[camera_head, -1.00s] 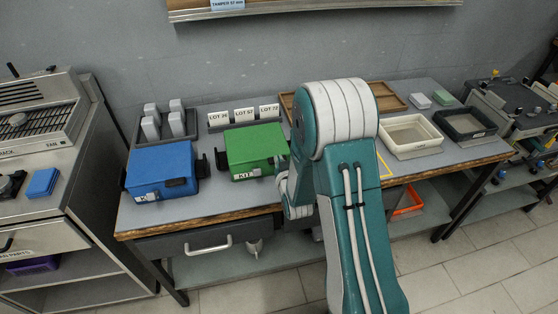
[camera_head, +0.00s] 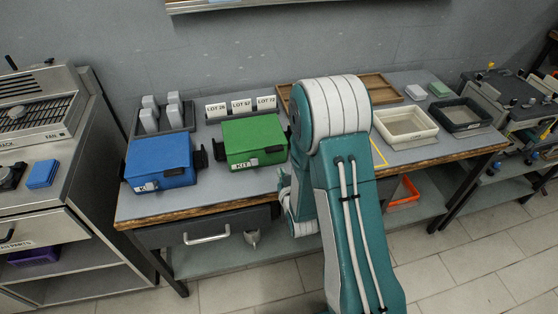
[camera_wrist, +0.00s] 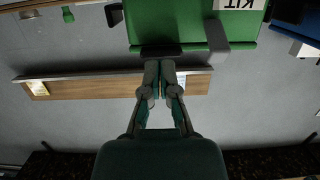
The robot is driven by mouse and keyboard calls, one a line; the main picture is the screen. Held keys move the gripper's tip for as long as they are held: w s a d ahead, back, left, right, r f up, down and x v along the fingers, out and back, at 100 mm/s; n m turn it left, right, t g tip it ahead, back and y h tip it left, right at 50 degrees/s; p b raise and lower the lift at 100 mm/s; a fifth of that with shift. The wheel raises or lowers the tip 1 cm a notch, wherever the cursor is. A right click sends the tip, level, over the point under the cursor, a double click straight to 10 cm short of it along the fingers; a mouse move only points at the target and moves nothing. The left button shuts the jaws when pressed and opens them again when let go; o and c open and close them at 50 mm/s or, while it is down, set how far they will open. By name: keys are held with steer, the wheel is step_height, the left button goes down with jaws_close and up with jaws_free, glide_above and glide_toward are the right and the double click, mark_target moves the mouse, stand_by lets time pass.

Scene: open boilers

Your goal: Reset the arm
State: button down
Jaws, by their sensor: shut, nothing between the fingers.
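My arm (camera_head: 345,190) stands in front of the workbench, between the green box and the cream tray. My gripper (camera_wrist: 160,68) shows in the wrist view, its two fingers together and empty. The green KIT box (camera_head: 254,141) is on the bench, lid down; it also shows in the wrist view (camera_wrist: 180,22), upside down, at the top. Its black handle (camera_wrist: 155,50) appears right at my fingertips there; I cannot tell whether they touch. In the head view my arm mostly hides the gripper. A blue KIT box (camera_head: 160,163) sits left of the green one.
The bench (camera_head: 200,198) also holds lot cards (camera_head: 241,106), a wooden tray (camera_head: 384,88), a cream tray (camera_head: 404,125) and a dark tray (camera_head: 462,114). A steel cabinet (camera_head: 85,215) stands at left. A drawer handle (camera_head: 207,237) juts from the bench front. Floor in front is clear.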

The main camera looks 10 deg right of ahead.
steer(key=shift+s+f, duration=0.15)
steer(key=s+r+g, duration=0.3)
steer(key=r, duration=0.5)
steer(key=s+r+g, duration=0.2)
steer(key=s+r, duration=0.1)
steer(key=r, duration=0.5)
steer(key=s+r+g, duration=0.2)
steer(key=s+r, duration=0.2)
steer(key=s, duration=0.6)
steer(key=s+r+g, duration=0.3)
steer(key=s+r, duration=0.1)
steer(key=s, duration=0.7)
steer(key=shift+r, duration=0.35)
steer(key=shift+a, duration=0.1)
